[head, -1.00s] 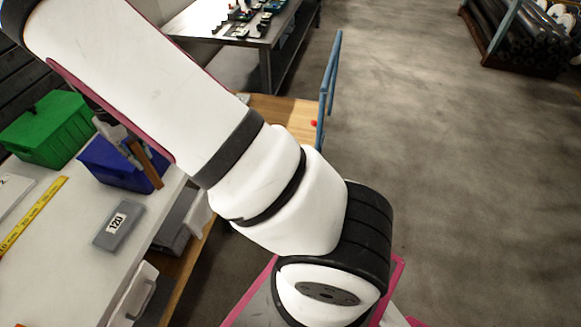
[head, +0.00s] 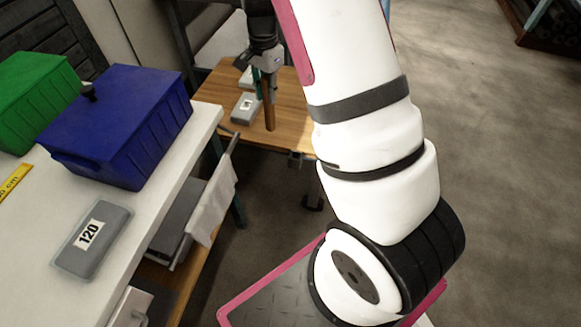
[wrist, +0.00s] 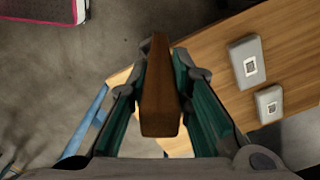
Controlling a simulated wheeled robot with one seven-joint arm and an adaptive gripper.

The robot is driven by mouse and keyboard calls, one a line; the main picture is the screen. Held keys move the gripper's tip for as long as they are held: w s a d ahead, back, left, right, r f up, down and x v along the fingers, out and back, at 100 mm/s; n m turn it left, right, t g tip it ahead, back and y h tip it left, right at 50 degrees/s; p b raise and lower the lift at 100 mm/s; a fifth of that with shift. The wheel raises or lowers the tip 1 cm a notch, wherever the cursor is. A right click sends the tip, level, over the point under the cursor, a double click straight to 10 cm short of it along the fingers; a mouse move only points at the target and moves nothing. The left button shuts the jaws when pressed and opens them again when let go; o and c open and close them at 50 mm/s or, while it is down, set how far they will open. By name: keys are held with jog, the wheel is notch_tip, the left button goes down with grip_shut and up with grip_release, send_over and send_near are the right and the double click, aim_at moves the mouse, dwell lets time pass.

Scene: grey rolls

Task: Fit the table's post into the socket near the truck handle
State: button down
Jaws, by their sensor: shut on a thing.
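The brown wooden post (head: 269,112) is held by my gripper (head: 267,82), which is shut on its upper part. It hangs roughly upright over the wooden truck deck (head: 300,112). In the wrist view the post (wrist: 160,100) lies between the green finger pads. Two grey blocks with white square labels (wrist: 247,62) (wrist: 269,104) sit on the deck, apart from the post; one also shows left of the post in the head view (head: 246,108). I cannot make out a socket opening. The blue truck handle (wrist: 88,122) shows at lower left in the wrist view.
The white table (head: 150,218) at left carries a blue bin (head: 120,125), a green bin (head: 35,95) and a grey box marked 120 (head: 92,240). Open floor (head: 490,150) is at right.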

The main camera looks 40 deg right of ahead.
jog(key=s+d+f+m+b, duration=0.1)
jog(key=d+f+m+b, duration=0.3)
jog(key=f, duration=0.7)
jog(key=s+d+f+m+b, duration=0.1)
jog(key=d+f+m+b, duration=0.3)
jog(key=f+m+b, duration=0.4)
notch_tip(320, 180, down, 3)
jog(key=b, duration=0.3)
jog(key=shift+s+b, duration=0.15)
jog(key=shift+b, duration=0.25)
jog(key=c, duration=1.4)
grip_release()
jog(key=shift+c, duration=0.2)
